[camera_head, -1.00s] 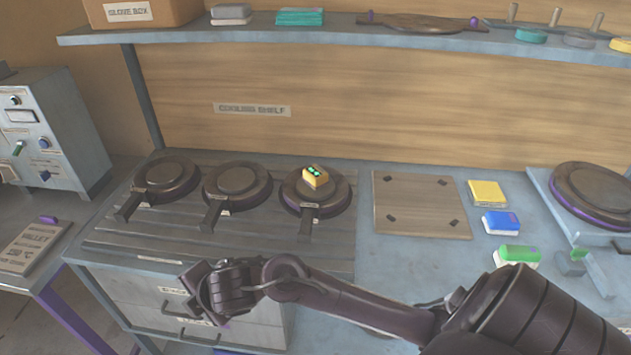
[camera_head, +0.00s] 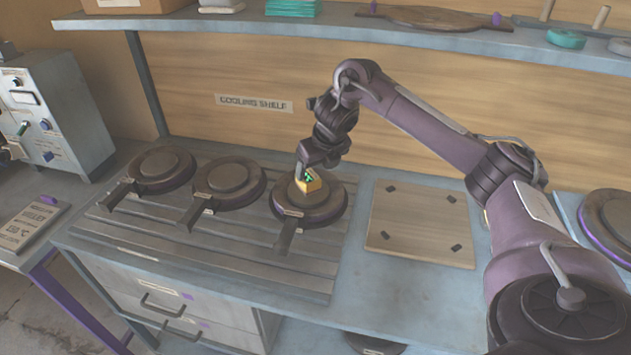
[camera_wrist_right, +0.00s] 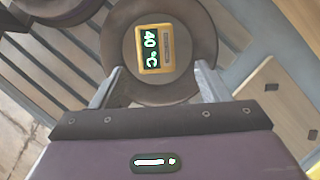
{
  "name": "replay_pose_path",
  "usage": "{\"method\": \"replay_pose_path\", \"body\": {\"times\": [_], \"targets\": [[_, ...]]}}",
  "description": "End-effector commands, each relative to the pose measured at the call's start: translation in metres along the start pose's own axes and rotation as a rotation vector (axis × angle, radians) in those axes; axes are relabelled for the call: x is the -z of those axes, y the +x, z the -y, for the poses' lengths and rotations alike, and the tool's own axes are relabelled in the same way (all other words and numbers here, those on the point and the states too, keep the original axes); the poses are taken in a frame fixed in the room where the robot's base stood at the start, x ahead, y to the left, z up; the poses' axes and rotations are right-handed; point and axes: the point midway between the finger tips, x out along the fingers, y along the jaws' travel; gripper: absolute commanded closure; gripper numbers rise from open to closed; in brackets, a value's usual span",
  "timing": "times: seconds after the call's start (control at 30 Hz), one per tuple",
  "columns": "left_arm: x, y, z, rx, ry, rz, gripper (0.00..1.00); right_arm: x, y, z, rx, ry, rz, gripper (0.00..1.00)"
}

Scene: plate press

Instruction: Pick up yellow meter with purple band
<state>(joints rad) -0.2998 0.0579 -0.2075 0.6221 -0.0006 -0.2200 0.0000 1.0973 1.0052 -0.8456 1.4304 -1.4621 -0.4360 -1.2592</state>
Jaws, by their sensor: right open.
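The yellow meter (camera_head: 310,186) sits on the round dark plate (camera_head: 333,205) at the right of a row of three. In the right wrist view the meter (camera_wrist_right: 142,66) shows a dark display reading 40 °C in white-green digits. I cannot make out a purple band on the meter itself. My right gripper (camera_head: 304,172) points down just over the meter and hides part of it. In the right wrist view its two fingers (camera_wrist_right: 158,78) are apart, empty, with the meter ahead between their lines. My left gripper is not in view.
Two more round plates (camera_head: 160,172) (camera_head: 228,182) with handles stand to the left. A wooden board (camera_head: 420,222) lies to the right. An upper shelf (camera_head: 400,30) runs along the back wall. A grey control box (camera_head: 50,125) stands at far left.

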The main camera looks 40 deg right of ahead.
Motion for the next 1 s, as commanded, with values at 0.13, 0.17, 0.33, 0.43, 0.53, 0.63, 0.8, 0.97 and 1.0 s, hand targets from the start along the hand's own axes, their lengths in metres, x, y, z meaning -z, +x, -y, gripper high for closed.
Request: {"method": "replay_pose_path", "body": {"times": [0.13, 0.17, 0.33, 0.43, 0.53, 0.63, 0.8, 0.97, 1.0], "targets": [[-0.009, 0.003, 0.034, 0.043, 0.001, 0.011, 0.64, 0.0, 0.018, -0.001, 0.0, 0.003, -0.004, 0.31], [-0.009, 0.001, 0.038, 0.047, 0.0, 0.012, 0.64, -0.001, 0.022, -0.002, 0.0, 0.003, -0.004, 0.31], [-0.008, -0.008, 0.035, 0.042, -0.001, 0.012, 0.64, -0.005, 0.047, -0.005, 0.0, 0.004, -0.005, 0.31], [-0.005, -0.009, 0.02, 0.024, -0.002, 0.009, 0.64, -0.005, 0.058, -0.004, 0.001, 0.004, -0.002, 0.31], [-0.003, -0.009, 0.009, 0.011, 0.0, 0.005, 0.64, -0.006, 0.062, -0.004, 0.001, 0.003, 0.0, 0.31], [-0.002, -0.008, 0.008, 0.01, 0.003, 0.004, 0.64, -0.006, 0.063, -0.004, 0.001, 0.002, 0.001, 0.31], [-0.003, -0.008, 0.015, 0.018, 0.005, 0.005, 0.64, -0.006, 0.062, -0.004, 0.002, 0.003, 0.001, 0.41], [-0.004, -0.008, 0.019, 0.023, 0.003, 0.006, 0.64, -0.006, 0.062, -0.004, 0.001, 0.003, 0.001, 0.62], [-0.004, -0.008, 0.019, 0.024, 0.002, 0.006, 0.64, -0.006, 0.062, -0.004, 0.001, 0.003, 0.001, 0.68]]}}
